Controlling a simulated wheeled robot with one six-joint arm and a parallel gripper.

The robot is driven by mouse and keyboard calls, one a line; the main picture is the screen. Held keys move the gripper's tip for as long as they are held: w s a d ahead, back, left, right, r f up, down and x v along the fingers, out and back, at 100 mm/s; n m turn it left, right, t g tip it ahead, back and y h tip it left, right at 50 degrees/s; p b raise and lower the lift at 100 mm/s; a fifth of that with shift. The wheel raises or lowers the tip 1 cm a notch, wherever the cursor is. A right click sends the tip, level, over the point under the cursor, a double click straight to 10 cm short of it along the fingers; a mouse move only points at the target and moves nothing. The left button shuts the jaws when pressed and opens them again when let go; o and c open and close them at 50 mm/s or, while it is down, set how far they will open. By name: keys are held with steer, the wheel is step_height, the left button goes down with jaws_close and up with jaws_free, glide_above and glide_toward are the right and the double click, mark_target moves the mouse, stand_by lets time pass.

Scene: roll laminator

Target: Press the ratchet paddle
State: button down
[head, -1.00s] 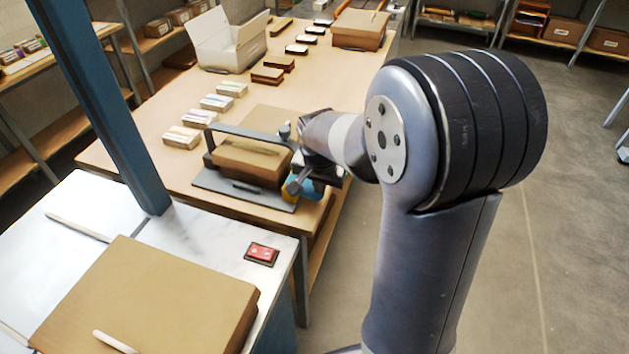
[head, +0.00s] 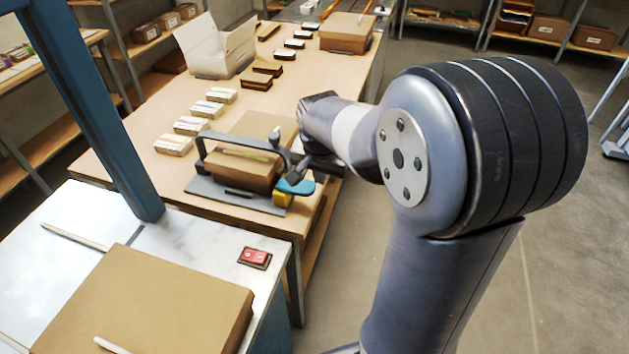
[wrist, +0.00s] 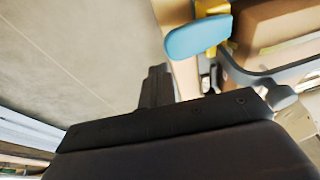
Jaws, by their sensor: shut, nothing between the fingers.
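The ratchet paddle is a flat blue paddle (head: 296,187) with a rounded end, beside a yellow block (head: 281,198) at the right edge of the grey frame on the table. In the wrist view the paddle (wrist: 199,37) is at the upper middle, with the yellow part (wrist: 213,8) behind it. My gripper (head: 300,170) is beside the paddle in the head view, partly covering that area. In the wrist view the fingers (wrist: 156,86) are shut and empty, below and left of the paddle, with a visible gap in the picture. Contact is not seen.
A cardboard box (head: 243,168) sits in the grey frame (head: 205,190) under a dark bar handle (head: 238,138). Small stacks and an open white box (head: 214,48) stand farther back. A red switch (head: 255,257) is on the near counter. Floor to the right is clear.

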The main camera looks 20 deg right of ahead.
steer(key=s+d+r, duration=0.1)
steer(key=s+r, duration=0.2)
steer(key=r, duration=0.3)
steer(key=shift+r, duration=0.2)
stand_by(1.3)
steer(key=h+p, duration=0.1)
steer(key=p, duration=0.1)
glide_above(301, 188)
step_height(301, 188, down, 4)
steer(key=shift+r+g, duration=0.1)
steer(key=shift+g, duration=0.2)
steer(key=v, duration=0.5)
steer(key=shift+s+d+r, duration=0.1)
steer(key=shift+s+r, duration=0.1)
steer(key=shift+s, duration=0.05)
steer(key=shift+f, duration=0.1)
